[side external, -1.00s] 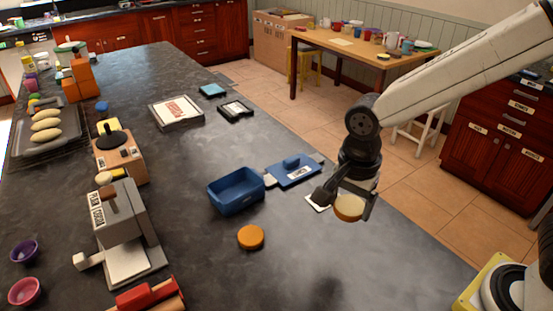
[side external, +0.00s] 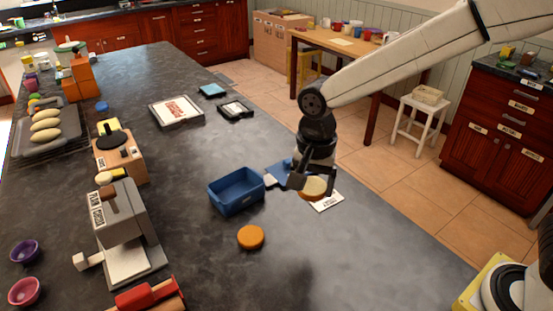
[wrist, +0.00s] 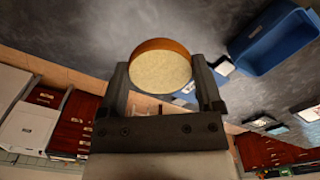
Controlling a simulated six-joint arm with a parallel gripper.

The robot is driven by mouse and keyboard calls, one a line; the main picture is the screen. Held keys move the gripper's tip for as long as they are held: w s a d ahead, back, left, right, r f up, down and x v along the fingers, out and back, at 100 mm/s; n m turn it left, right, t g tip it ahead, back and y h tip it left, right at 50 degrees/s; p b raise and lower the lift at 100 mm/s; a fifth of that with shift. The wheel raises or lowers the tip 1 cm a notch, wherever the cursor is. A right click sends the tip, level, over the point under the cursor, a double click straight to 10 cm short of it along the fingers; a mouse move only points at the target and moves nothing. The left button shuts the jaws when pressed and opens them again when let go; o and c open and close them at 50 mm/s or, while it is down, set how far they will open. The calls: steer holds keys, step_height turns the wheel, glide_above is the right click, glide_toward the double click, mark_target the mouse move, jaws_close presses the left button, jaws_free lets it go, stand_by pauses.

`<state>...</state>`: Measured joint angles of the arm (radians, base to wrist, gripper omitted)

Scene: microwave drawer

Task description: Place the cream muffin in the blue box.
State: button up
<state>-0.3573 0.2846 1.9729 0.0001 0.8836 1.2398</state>
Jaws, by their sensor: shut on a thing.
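The cream muffin (side external: 313,187) is a round piece with a pale cream top and an orange-brown side. My gripper (side external: 314,183) is shut on it and holds it above the dark counter, to the right of the blue box. In the wrist view the muffin (wrist: 160,68) sits between the two fingertips of my gripper (wrist: 164,82). The open blue box (side external: 238,201) stands on the counter and looks empty. It also shows at the upper right of the wrist view (wrist: 262,52). An orange-topped round piece (side external: 250,237) lies on the counter in front of the box.
A blue lid (side external: 277,172) lies behind my gripper, partly hidden by it. A white card (side external: 327,200) lies under the muffin. A grey machine (side external: 125,235) stands left of the box. The counter at the front right is clear.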

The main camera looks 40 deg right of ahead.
steer(key=w+a+n, duration=0.3)
steer(key=w+n, duration=0.3)
steer(key=w, duration=0.3)
steer(key=n, duration=0.8)
glide_toward(237, 190)
steer(key=s+a+r, duration=0.1)
steer(key=s, duration=0.2)
steer(key=shift+w, duration=0.2)
steer(key=shift+f, duration=2)
steer(key=shift+f, duration=0.1)
steer(key=shift+f, duration=1.9)
steer(key=shift+f, duration=0.15)
